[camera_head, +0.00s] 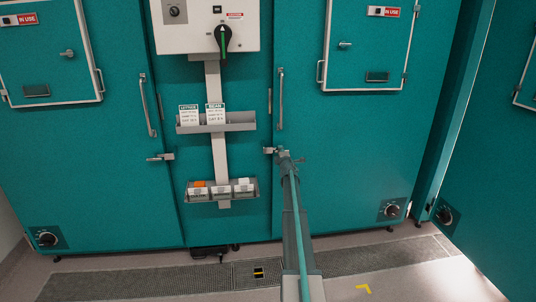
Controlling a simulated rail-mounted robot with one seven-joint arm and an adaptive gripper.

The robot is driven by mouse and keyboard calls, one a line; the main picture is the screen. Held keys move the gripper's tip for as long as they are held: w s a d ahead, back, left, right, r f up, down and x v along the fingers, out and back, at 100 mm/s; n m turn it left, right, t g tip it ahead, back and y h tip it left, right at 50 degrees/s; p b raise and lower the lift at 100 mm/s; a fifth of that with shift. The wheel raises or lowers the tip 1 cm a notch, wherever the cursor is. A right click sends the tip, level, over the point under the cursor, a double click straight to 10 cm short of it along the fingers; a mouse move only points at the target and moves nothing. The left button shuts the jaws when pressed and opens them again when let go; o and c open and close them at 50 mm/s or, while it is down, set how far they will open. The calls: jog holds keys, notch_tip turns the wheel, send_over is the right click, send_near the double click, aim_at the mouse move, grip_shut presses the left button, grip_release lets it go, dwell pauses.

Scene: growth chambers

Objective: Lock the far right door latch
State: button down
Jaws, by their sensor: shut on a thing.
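The right-hand door (345,140) of the centre teal chambers is flush with its frame. Its metal latch (269,150) sits at the door's left edge, below the vertical handle (280,100). My gripper (284,154) is at this latch, at the end of my arm coming up from the bottom of the view. It is shut on the latch's lever, which my fingers largely hide, so I cannot tell the lever's exact angle. The left door's latch (160,157) shows a lever lying roughly level across the door's right edge.
A control box (185,38) with a black-green knob is on the panel between the doors. Below it are a shelf with cards (243,126) and a bin of packets (225,198). Another teal chamber (500,180) stands at the right. A floor grate (130,284) runs along the front.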

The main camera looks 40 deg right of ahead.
dwell(0.4)
jog(key=c, duration=1)
grip_release()
jog(key=v, duration=1.2)
